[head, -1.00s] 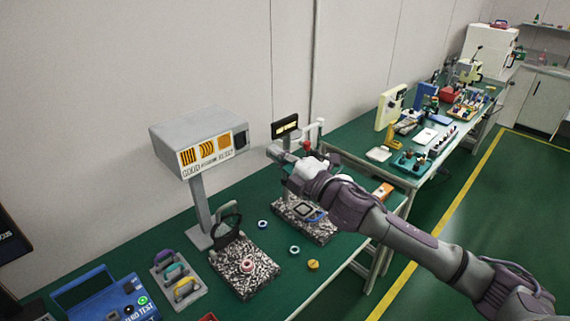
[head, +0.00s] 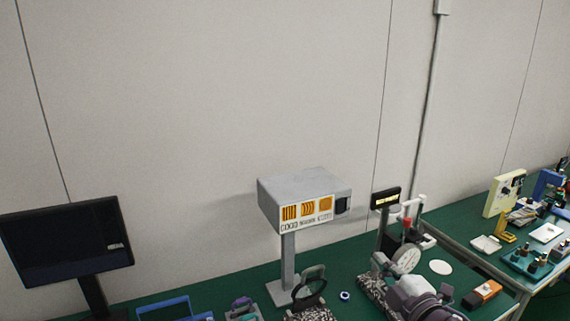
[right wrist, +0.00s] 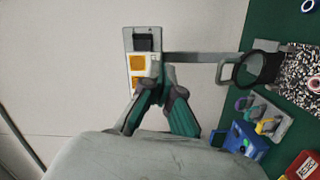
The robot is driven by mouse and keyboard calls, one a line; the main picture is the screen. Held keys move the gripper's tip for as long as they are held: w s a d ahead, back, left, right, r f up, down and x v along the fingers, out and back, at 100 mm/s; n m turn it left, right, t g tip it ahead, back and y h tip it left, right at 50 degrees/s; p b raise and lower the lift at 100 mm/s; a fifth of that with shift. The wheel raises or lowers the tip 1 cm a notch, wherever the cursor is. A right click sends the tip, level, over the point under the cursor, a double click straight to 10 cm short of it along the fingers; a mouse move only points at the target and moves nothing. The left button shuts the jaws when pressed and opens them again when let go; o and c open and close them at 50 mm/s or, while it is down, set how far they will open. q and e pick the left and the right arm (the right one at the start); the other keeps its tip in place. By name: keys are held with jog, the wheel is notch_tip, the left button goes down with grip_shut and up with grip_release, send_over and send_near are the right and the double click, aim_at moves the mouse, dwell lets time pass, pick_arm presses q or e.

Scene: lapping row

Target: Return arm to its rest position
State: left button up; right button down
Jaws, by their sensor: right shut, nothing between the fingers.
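My right arm (head: 425,298) shows at the bottom edge of the head view, low in front of the bench, beside the dial stand; its fingers are hard to make out there. In the right wrist view my right gripper (right wrist: 162,84) is shut and empty, its two green-sided fingers meeting. Its tips overlap the grey display box with orange panels (right wrist: 138,62) in that picture; I cannot tell the gap, but no contact shows. My left gripper is in neither view.
The display box (head: 304,200) stands on a post on the green bench. A dark monitor (head: 65,243) is at left. A dial stand (head: 408,261), an orange block (head: 483,293) and a blue-handled box (right wrist: 243,140) are near.

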jog(key=s+a+f+m+g+h, duration=0.1)
jog(key=s+f+m+g+h, duration=0.25)
jog(key=s+f+m, duration=0.6)
jog(key=s+a+f+m+g, duration=0.1)
jog(key=s+f+m+g, duration=0.2)
jog(key=s+f+g, duration=0.55)
jog(key=s+a+f+m+g, duration=0.1)
jog(key=s+f+m+g, duration=0.15)
jog(key=s+f, duration=0.75)
jog(key=s+f+b, duration=0.1)
jog(key=s+f, duration=0.2)
jog(key=f, duration=1)
jog(key=s+f+b, duration=0.1)
jog(key=s+f, duration=0.2)
jog(key=f, duration=1)
jog(key=s+d+f+g+b, duration=0.1)
jog(key=s+d+f+g, duration=0.1)
jog(key=s+f, duration=1.3)
jog(key=shift+s+d+f, duration=0.3)
jog(key=shift+s+f, duration=0.05)
jog(key=shift+s, duration=0.1)
